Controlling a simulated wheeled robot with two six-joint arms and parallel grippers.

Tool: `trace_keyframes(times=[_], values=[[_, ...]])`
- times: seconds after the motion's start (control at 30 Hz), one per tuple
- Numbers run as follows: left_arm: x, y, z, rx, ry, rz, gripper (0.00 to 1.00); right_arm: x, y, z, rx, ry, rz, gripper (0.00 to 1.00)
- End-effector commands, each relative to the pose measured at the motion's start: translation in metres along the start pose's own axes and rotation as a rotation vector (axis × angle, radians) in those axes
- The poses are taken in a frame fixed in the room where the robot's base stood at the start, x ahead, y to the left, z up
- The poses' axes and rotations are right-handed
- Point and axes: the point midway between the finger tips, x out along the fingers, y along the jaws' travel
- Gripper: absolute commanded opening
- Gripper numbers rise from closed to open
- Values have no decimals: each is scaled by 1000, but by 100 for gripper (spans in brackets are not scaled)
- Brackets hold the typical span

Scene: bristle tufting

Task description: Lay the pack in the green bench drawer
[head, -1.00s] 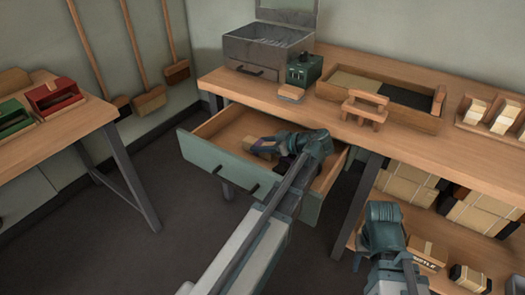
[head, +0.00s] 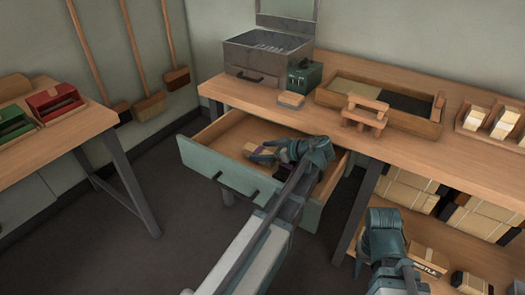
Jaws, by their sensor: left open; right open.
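The green bench drawer (head: 213,172) is pulled out under the wooden bench, its green front facing me. A small tan pack with a purple band (head: 262,157) lies in it, toward the middle. My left gripper (head: 264,150) reaches over the drawer front into the drawer. It is open, with its fingers close about the pack, partly covering it; I cannot tell whether they touch it. My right gripper (head: 384,236) is in front of the lower shelf at the right, away from the drawer; its fingertips are hidden behind its own body.
The bench top (head: 290,117) carries a metal box (head: 255,60), a green device (head: 304,76) and a wooden tray (head: 395,120). Cartons (head: 405,190) fill the shelf below. A side table (head: 75,125) with red and green boxes stands left.

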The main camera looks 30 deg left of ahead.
Motion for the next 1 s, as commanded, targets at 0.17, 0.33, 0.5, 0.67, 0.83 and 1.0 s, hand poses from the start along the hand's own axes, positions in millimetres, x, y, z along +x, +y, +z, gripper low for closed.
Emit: trace_keyframes(times=[0.17, 0.33, 0.5, 0.67, 0.83, 1.0], values=[[-33, 1, -3, 3, 0, 4, 92, -17, 1, 1, 1, 0, -3, 50], [-58, 1, -2, 1, 0, 4, 92, -27, 2, 2, 1, 0, -5, 50], [-70, 0, -1, 1, 0, 2, 92, -31, 2, 2, 2, 0, -6, 50], [-72, 0, 0, 1, 0, 2, 92, -31, 2, 2, 2, 0, -6, 50], [-71, 0, 0, 1, 0, 1, 92, -30, 2, 2, 2, 0, -6, 50], [-71, 0, 0, 1, 0, 1, 92, -31, 2, 2, 2, 0, -6, 50]])
